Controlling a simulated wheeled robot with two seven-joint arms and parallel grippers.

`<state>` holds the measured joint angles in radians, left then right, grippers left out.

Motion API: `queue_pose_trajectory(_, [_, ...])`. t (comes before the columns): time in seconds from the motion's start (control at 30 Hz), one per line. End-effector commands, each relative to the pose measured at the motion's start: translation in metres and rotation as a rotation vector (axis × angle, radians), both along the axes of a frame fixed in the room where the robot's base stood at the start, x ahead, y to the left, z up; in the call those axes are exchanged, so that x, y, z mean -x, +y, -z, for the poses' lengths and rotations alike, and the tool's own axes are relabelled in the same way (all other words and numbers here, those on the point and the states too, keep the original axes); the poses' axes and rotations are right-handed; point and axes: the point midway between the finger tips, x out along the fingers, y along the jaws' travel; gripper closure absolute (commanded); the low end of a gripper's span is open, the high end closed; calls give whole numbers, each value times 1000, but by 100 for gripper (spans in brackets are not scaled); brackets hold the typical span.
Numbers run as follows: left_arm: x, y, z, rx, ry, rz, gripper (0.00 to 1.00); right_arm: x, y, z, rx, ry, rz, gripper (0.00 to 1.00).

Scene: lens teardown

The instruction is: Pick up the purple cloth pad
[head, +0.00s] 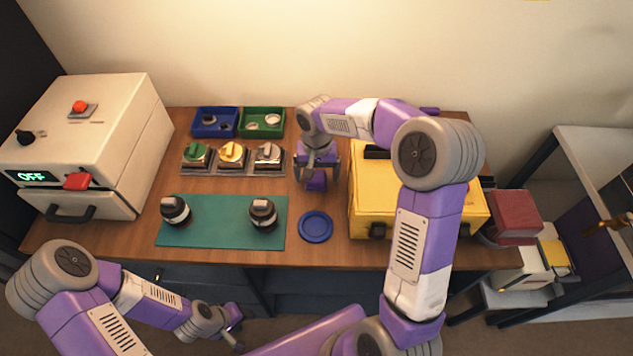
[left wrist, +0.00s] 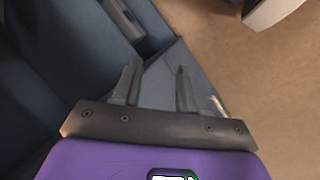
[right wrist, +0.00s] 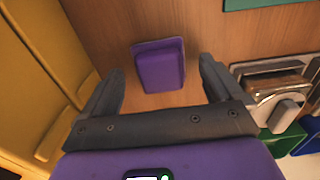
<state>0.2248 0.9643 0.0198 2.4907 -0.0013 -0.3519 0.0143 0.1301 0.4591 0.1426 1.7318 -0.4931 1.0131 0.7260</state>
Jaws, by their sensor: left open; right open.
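The purple cloth pad (right wrist: 158,66) lies on the wooden table, seen between and just beyond the fingers of my right gripper (right wrist: 160,85) in the right wrist view. In the head view the pad (head: 316,181) shows below my right gripper (head: 318,170), partly hidden by it. My right gripper is open and empty, pointing down above the pad. My left gripper (head: 235,330) is low in front of the table, away from the pad. In the left wrist view the left gripper (left wrist: 157,85) is open with nothing between its fingers.
A yellow case (head: 375,205) stands close right of the pad. Left of it are switch-like fixtures (head: 232,155) and blue (head: 212,122) and green bins (head: 262,121). A teal mat (head: 222,233) bears two dark cylinders; a blue dish (head: 316,226) lies nearer the front.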

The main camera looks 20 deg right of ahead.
Motion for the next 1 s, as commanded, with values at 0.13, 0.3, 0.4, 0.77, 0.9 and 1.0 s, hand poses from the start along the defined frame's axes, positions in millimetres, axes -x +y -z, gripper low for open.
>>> queue_pose_trajectory(0.13, [0,0,5,0,0,0,57,0,0,13,0,-1,-2,6])
queue_pose_trajectory(0.3, [0,0,4,0,0,0,57,0,0,11,1,-2,-1,8])
queue_pose_trajectory(0.4, [0,0,4,0,0,0,57,0,0,11,1,-2,-1,23])
queue_pose_trajectory(0.77, [0,0,4,0,0,0,57,0,0,11,1,-2,-1,66])
queue_pose_trajectory(0.9, [0,0,3,0,0,0,57,0,0,10,0,-2,-1,67])
queue_pose_trajectory(1.0, [0,0,0,0,0,0,57,-1,0,3,1,-4,0,67])
